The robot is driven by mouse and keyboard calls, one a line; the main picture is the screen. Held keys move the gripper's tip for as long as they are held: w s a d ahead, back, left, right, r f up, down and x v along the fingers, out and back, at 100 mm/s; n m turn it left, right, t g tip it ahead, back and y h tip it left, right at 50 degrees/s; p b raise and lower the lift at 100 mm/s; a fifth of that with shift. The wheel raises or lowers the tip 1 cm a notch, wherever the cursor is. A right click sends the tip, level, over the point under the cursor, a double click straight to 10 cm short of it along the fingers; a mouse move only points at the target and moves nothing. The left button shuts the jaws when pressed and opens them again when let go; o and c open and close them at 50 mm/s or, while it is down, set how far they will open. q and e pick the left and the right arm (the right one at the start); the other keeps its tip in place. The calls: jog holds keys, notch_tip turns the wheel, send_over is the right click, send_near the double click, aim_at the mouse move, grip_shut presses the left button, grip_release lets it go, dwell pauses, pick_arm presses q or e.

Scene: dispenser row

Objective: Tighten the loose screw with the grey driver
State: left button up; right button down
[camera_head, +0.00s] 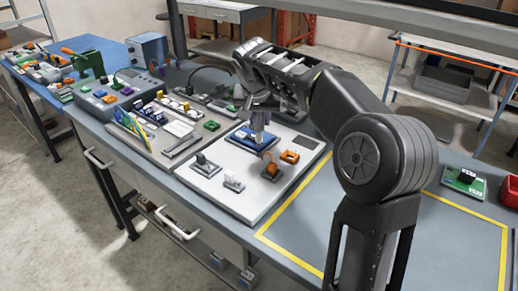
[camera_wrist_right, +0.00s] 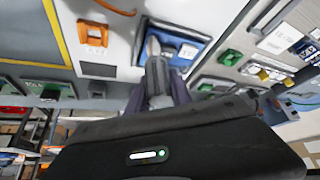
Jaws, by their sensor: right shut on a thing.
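My right gripper (camera_head: 261,112) is shut on a grey driver (camera_head: 258,125) and holds it pointing down over a blue board (camera_head: 240,136). The blue board lies on a white plate (camera_head: 222,200) on the bench. In the right wrist view the grey driver (camera_wrist_right: 157,72) stands between the fingers of my right gripper (camera_wrist_right: 158,88), and its far end overlaps the blue board (camera_wrist_right: 185,50). The screw cannot be made out; the driver and gripper cover that area. I cannot tell whether the driver tip touches the board. My left gripper is not in view.
Orange parts (camera_head: 289,156) and small grey fixtures (camera_head: 233,183) stand on the white plate near the driver. A tray of parts and tools (camera_head: 172,130) lies to the left. A yellow-outlined area (camera_head: 300,238) at the front right is largely clear. A green board (camera_head: 464,181) lies at the right.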

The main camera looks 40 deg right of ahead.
jog(key=n, duration=0.1)
jog(key=n+t+y+p, duration=0.1)
jog(key=n, duration=0.1)
jog(key=shift+w+a+r+n+y, duration=0.1)
jog(key=shift+w+r+n+y, duration=0.1)
jog(key=shift+n+y, duration=0.1)
jog(key=shift+a+f+n, duration=0.1)
jog(key=shift+f+n, duration=0.05)
jog(key=shift+n, duration=0.15)
jog(key=shift+p, duration=0.3)
jog(key=shift+n+y+p, duration=0.4)
jog(key=shift+n+y, duration=0.2)
jog(key=shift+n, duration=0.3)
jog(key=n+y, duration=0.1)
jog(key=n, duration=0.1)
jog(key=n+y+p, duration=0.1)
jog(key=n, duration=0.1)
jog(key=n+y, duration=0.1)
jog(key=n, duration=0.1)
jog(key=shift+a, duration=0.4)
jog(key=n, duration=0.1)
jog(key=n+y+p, duration=0.1)
jog(key=n+p, duration=0.1)
jog(key=shift+a+n+g+y, duration=0.25)
jog(key=shift+n+g+y, duration=0.05)
jog(key=shift+y, duration=0.1)
jog(key=shift+s+a+n, duration=0.1)
jog(key=shift+n, duration=0.2)
